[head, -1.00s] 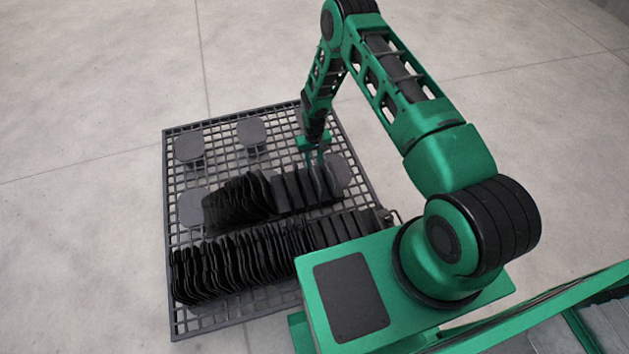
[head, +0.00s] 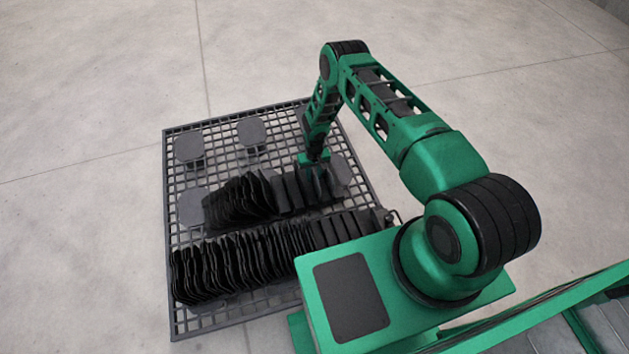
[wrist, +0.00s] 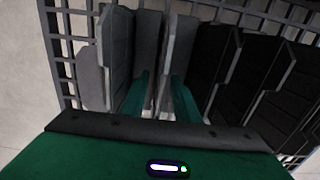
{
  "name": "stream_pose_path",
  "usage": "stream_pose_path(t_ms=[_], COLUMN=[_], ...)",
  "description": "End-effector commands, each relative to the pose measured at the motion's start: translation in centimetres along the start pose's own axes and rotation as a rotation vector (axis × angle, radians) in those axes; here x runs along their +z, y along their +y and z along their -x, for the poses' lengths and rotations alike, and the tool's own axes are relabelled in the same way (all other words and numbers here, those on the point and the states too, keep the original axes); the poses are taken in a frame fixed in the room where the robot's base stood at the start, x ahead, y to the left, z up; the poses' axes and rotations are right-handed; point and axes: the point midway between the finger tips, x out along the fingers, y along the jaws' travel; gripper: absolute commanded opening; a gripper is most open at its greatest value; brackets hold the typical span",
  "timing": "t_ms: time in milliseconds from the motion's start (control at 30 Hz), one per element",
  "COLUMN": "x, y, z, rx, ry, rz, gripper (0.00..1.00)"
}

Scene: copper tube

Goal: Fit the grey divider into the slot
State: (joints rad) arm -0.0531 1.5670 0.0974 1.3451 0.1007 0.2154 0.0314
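Grey dividers stand in a row with dark ones on a grid rack (head: 172,318). In the wrist view, one grey divider (wrist: 116,45) stands left of my fingers. Two more, a left one (wrist: 146,38) and a right one (wrist: 180,40), stand at the fingers with a narrow light gap between them. My gripper (head: 318,185) is low at the right end of the back row in the head view. Its green fingers (wrist: 160,90) are a little apart, among the grey plates. I cannot tell whether they clamp one. The slot and the divider bottoms are hidden.
Dark dividers (wrist: 270,85) stand close on the right in the wrist view. A longer front row (head: 245,260) is packed with dark plates. Flat grey pads (head: 252,132) sit on the rack's back part, where there is free room. Bare floor surrounds the rack.

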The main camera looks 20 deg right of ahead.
Motion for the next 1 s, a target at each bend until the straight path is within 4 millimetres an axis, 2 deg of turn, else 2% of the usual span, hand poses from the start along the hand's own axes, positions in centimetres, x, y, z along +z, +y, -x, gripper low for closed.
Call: stream_pose_path(t_ms=[267, 400, 767, 1000], x=[0.0, 0.0, 0.0, -0.1], y=[0.0, 0.0, 0.0, 0.0], z=[-0.3, -0.3, -0.2, 1.2], rx=[0.000, 0.000, 0.000, 0.000], ry=[0.000, 0.000, 0.000, 0.001], rz=[0.000, 0.000, 0.000, 0.000], gripper=[0.28, 0.00, 0.00, 0.00])
